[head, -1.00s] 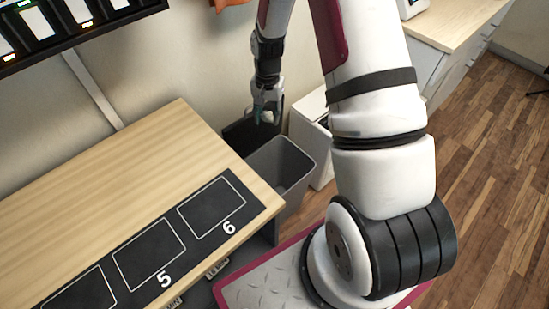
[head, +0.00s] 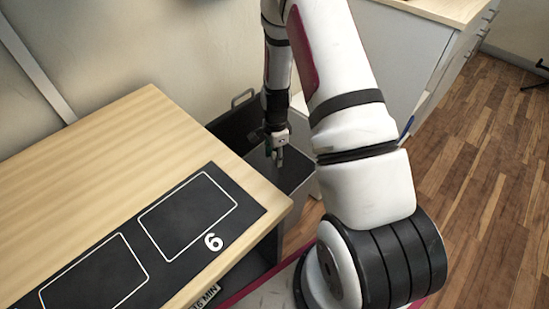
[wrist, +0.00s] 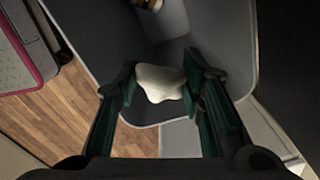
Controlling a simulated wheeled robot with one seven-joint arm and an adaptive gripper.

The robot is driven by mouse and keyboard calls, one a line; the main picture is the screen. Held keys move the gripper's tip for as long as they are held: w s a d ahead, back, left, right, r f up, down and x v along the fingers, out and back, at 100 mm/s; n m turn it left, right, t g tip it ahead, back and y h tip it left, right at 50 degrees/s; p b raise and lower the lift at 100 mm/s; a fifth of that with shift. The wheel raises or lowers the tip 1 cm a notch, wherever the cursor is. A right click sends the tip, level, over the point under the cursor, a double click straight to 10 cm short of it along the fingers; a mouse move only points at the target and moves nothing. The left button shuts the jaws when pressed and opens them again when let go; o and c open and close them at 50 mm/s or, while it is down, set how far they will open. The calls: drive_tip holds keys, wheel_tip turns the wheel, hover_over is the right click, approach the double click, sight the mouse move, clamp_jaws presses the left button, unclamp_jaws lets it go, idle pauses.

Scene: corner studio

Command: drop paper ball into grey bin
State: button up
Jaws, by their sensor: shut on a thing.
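The white crumpled paper ball (wrist: 160,83) is between the green-padded fingers of my gripper (wrist: 162,88) in the wrist view. My gripper is shut on it. In the head view my gripper (head: 278,154) points down over the grey bin (head: 297,174), past the desk's right end. The ball cannot be made out there. In the wrist view the grey bin (wrist: 88,38) lies below the ball, its inside in view. The fingers hide part of the bin's rim.
The wooden desk (head: 110,150) with a black numbered mat (head: 160,262) stands to the left of the bin. A dark panel or container (head: 232,122) stands behind the bin by the wall. A small brownish item (wrist: 150,4) shows inside the bin.

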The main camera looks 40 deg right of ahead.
sight(275, 153)
wheel_tip(275, 153, down, 6)
drive_tip(key=b, duration=0.3)
drive_tip(key=shift+b, duration=0.35)
drive_tip(key=o, duration=0.7)
drive_tip(key=shift+o, duration=0.2)
drive_tip(key=shift+r, duration=0.2)
wheel_tip(275, 153, up, 12)
drive_tip(key=shift+f, duration=0.15)
